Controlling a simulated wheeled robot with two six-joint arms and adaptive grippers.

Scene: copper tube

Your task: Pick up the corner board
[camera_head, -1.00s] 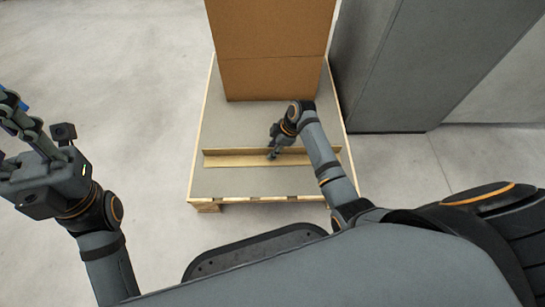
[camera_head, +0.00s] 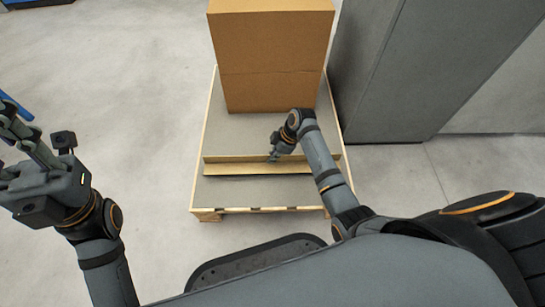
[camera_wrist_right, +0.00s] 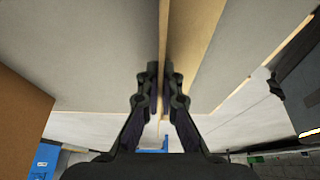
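The corner board (camera_head: 230,169) is a long tan L-shaped strip. It lies across the front part of a pallet, one flange flat and one upright. My right gripper (camera_head: 273,157) is at the middle of its length, pointing down. In the right wrist view the gripper's fingers (camera_wrist_right: 163,88) are close together on either side of the board's thin upright flange (camera_wrist_right: 182,50), shut on it. The board looks still low at the pallet surface; any small gap under it cannot be seen. My left gripper (camera_head: 12,135) is at the left edge, away from the board, fingers apart, partly cut off.
The pallet (camera_head: 235,194) has a grey top and wooden edges. A large cardboard box (camera_head: 272,60) stands on its back part. A tall grey cabinet (camera_head: 385,75) stands close to the pallet's right side. Open concrete floor (camera_head: 140,90) lies to the left.

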